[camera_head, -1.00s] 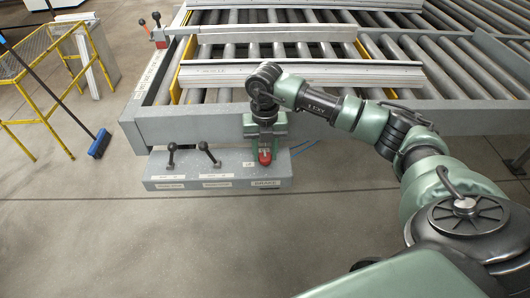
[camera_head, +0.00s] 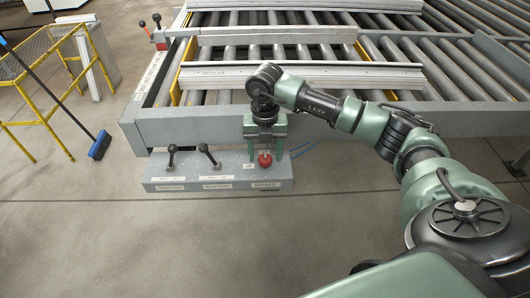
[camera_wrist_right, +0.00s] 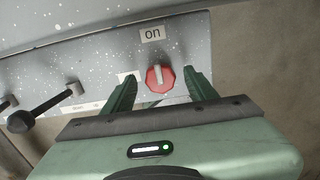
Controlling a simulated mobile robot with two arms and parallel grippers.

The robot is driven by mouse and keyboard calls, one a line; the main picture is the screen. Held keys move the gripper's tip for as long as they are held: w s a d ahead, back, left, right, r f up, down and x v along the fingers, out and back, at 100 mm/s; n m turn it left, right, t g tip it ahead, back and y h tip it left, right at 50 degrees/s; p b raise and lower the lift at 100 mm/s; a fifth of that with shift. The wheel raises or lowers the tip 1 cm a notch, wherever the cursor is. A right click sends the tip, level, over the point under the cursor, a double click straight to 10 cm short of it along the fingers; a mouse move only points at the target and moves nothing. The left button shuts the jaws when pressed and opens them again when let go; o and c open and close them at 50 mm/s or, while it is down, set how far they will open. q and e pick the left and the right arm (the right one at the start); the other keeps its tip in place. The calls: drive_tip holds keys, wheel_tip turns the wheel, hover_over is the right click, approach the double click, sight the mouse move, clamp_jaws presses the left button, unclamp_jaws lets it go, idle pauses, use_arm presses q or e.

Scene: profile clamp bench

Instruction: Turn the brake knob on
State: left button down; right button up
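The red brake knob (camera_head: 265,160) sits at the right end of the grey control box (camera_head: 218,184), above a label reading BRAKE. In the right wrist view the knob (camera_wrist_right: 160,79) carries a pale pointer bar that lies roughly upright, in line with the "on" label (camera_wrist_right: 152,34) above it. My right gripper (camera_head: 265,151) is at the knob, its fingers (camera_wrist_right: 160,74) open on either side with gaps between them and the knob. My left gripper is not in view.
Two black-knobbed levers (camera_head: 171,155) (camera_head: 206,153) stand on the box left of the knob. The roller conveyor frame (camera_head: 190,127) lies behind it. A yellow rack (camera_head: 40,122) and a blue broom (camera_head: 99,144) are at the left. The floor in front is clear.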

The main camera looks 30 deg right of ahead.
sight(265, 156)
wheel_tip(265, 156, up, 8)
drive_tip(key=shift+f+b, duration=0.1)
drive_tip(key=shift+b, duration=0.8)
